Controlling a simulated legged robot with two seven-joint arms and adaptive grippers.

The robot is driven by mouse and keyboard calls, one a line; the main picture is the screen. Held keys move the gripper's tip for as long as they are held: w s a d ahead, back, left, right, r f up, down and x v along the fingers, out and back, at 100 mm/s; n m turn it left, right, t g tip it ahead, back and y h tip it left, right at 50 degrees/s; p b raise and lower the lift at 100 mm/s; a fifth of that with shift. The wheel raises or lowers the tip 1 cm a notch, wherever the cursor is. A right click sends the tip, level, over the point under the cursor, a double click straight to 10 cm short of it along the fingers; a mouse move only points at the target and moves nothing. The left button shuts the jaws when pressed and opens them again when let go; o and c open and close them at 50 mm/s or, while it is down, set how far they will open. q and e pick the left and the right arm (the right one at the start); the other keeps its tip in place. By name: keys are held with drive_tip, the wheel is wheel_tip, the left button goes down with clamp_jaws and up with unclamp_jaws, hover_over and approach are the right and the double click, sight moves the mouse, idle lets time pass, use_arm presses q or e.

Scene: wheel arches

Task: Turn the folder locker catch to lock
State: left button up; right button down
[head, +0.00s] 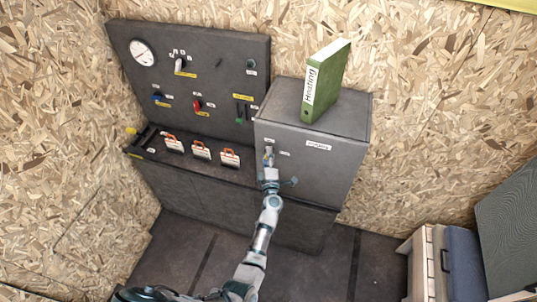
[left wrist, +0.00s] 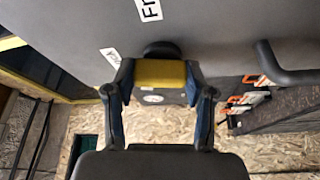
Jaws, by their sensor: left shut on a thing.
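The grey folder locker (head: 335,172) stands at the right end of the bench. My left gripper (head: 268,158) is at the left part of its front, by small white labels. In the left wrist view, my left gripper (left wrist: 160,90) is shut on the catch (left wrist: 160,73), which shows a yellow bar between the fingers. A dark round base (left wrist: 162,48) sits behind the bar against the grey front. The catch is mostly hidden by the gripper in the head view, and its exact angle is hard to tell. My right gripper is not in view.
A green binder (head: 328,80) stands on the locker. A panel (head: 225,55) with a gauge and several switches is at the left. Several orange-handled padlock-like items (head: 201,151) line the bench. In the left wrist view a dark bar handle (left wrist: 290,76) is close to the right finger.

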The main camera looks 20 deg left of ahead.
use_arm(q)
drive_tip(key=shift+a+n, duration=0.1)
drive_tip(key=shift+n, duration=0.4)
drive_tip(key=o, duration=1.2)
drive_tip(key=shift+g, duration=0.3)
drive_tip(key=shift+c, duration=0.2)
drive_tip(key=shift+a+f, duration=0.1)
